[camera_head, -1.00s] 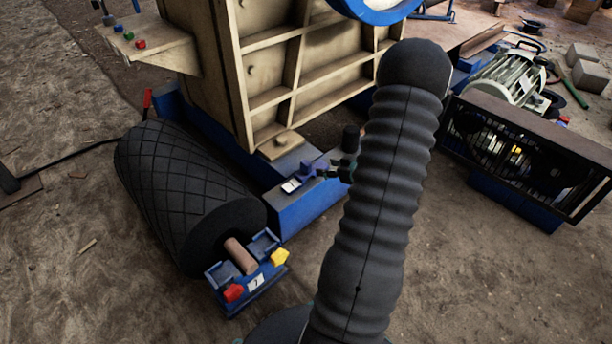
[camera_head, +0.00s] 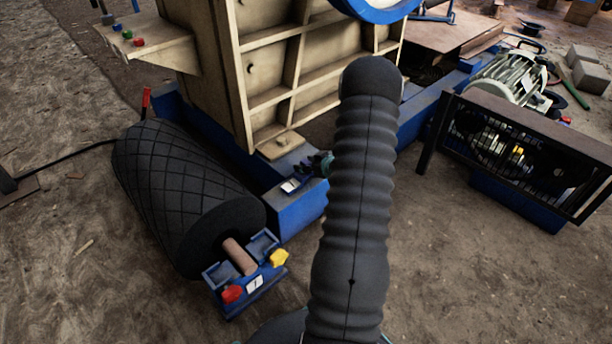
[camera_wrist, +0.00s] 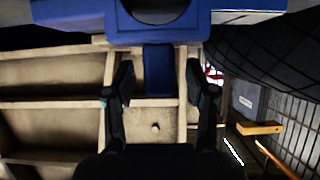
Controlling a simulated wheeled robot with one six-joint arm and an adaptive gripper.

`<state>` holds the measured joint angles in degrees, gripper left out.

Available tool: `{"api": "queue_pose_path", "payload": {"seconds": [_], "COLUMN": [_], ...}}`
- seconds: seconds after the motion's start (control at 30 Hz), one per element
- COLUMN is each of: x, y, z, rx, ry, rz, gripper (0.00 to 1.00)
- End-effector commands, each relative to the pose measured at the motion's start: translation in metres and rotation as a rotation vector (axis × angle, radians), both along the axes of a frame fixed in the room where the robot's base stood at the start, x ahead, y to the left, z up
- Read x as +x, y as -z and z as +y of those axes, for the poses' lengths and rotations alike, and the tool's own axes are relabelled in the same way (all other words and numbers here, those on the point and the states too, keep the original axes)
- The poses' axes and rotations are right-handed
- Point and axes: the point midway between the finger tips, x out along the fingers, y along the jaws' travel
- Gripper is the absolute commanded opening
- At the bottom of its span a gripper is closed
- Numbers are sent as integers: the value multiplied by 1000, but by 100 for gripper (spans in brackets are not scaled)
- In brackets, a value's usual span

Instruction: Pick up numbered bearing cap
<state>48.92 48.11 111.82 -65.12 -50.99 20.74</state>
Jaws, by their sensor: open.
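The bearing cap (camera_head: 303,171) is a small blue piece on the blue beam (camera_head: 298,213), below the crusher's ribbed body. A white label (camera_head: 290,186) lies beside it, and its number is too small to read. My gripper (camera_head: 322,164) is at the cap's right side, partly hidden by my arm. In the wrist view my gripper (camera_wrist: 158,85) is open, with one dark finger on each side of a narrow blue piece (camera_wrist: 158,70), apparently part of the cap. Gaps show between that piece and both fingers. A blue block with a dark rounded recess (camera_wrist: 160,18) fills the top.
A black ribbed roller (camera_head: 170,180) lies to the left. Its blue bearing seat (camera_head: 230,290) has red and yellow knobs. The beige ribbed crusher body (camera_head: 290,80) rises behind the beam. A caged drive (camera_head: 520,150) stands at right. Bare ground lies in front.

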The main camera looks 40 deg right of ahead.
Motion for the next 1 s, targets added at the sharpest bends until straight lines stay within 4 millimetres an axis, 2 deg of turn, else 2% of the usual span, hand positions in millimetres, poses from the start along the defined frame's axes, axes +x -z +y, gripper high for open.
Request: {"api": "queue_pose_path", "payload": {"seconds": [0.2,0.27,0.43,0.83,1.0], "x": [2,2,1,2,2], "y": [1,1,1,-1,-15], "z": [0,0,0,0,-1], "rx": [1,1,1,-1,-2], "ry": [0,0,0,0,1], "rz": [0,0,0,-2,-4], "gripper": [56,44,1,0,0]}}
